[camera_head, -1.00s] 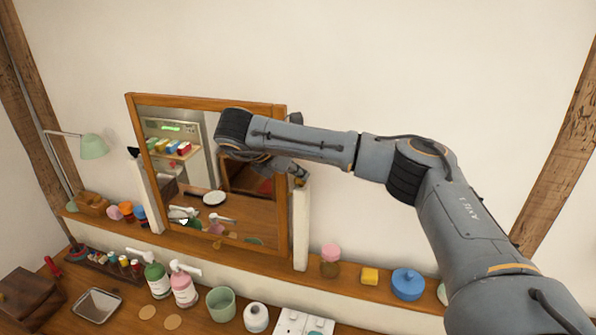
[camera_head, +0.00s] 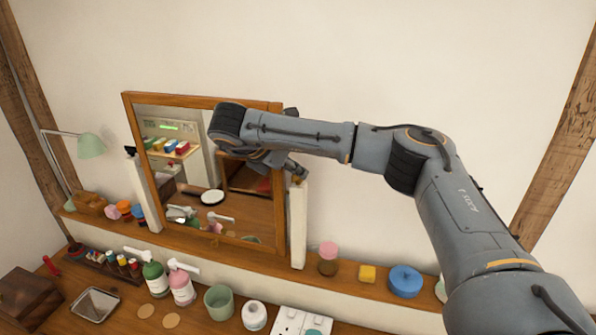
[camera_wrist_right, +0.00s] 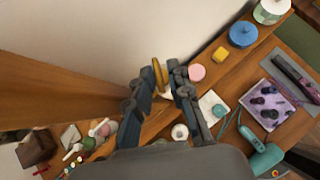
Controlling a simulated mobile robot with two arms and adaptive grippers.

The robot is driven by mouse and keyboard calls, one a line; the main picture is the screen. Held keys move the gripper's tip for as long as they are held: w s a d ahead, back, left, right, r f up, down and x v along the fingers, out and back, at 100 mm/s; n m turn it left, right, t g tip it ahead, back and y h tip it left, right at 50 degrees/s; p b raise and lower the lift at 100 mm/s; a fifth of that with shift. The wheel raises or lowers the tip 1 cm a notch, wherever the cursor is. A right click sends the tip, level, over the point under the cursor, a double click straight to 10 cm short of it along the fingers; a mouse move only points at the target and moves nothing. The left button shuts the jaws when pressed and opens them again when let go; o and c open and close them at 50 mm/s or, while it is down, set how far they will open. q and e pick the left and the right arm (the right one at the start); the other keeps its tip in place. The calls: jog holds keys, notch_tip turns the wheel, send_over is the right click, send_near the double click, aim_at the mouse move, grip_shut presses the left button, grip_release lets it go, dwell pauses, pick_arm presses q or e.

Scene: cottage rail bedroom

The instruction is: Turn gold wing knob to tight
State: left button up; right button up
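The gold wing knob (camera_wrist_right: 158,76) shows in the right wrist view, standing edge-on at the top of a white post. A small gold part of it shows in the head view (camera_head: 297,180) at the top of the right white mirror post (camera_head: 298,225). My right gripper (camera_wrist_right: 158,80) has its two dark fingers apart, one on each side of the knob; firm contact cannot be made out. In the head view the right gripper (camera_head: 296,172) reaches the post top from the mirror side. The wood-framed mirror (camera_head: 203,98) stands between two posts. My left gripper is not in view.
A pink-lidded jar (camera_head: 328,258), a yellow block (camera_head: 367,273) and a blue pot (camera_head: 405,282) stand on the shelf right of the post. Bottles, a green cup (camera_head: 219,302) and a white jar (camera_head: 254,316) stand below. The wall above is clear.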

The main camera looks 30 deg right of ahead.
jog(key=v, duration=0.7)
jog(key=shift+a+f, duration=0.1)
